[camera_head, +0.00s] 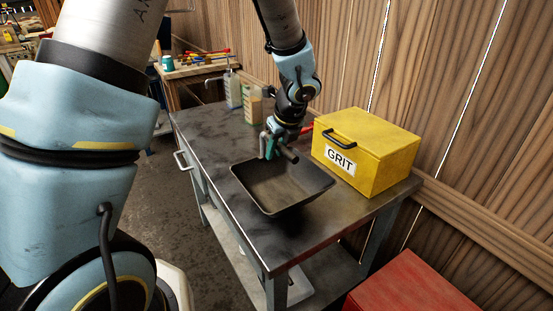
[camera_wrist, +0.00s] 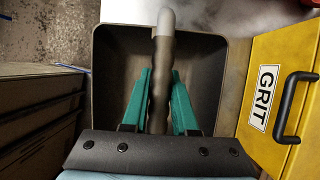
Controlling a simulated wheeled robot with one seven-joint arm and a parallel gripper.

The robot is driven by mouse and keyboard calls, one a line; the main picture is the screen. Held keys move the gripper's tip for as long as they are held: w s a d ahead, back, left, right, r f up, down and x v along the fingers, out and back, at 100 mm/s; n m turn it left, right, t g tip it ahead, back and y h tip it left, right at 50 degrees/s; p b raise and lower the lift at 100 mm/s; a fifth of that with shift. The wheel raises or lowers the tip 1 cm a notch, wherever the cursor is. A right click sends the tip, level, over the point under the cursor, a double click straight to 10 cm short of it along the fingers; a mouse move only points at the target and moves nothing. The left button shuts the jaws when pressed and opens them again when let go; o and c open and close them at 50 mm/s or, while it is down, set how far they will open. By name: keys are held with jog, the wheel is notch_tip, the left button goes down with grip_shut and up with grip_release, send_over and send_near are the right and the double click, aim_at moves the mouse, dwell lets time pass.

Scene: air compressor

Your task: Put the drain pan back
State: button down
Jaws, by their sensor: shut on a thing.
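The drain pan (camera_head: 300,196) is a dark, shallow, square tray with sloping walls, upright at the middle of the metal workbench (camera_head: 215,130). I cannot tell whether it rests on the top or hangs just above it. In the wrist view the pan (camera_wrist: 215,85) lies below my fingers. My gripper (camera_head: 272,146) is over the pan's far side. Its teal fingers (camera_wrist: 162,78) are shut on a dark, ribbed handle (camera_wrist: 162,50) with a grey end. The handle seems to be the pan's, but its joint is hidden.
A yellow GRIT box (camera_head: 366,150) with a black handle stands close to the pan's right. Bottles (camera_head: 236,90) stand at the bench's back, against the wooden wall. A red box (camera_head: 412,288) is at the lower right. The bench's near left top is clear.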

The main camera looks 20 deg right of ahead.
jog(key=shift+f, duration=1.35)
jog(key=shift+f, duration=0.15)
jog(key=c, duration=0.7)
grip_release()
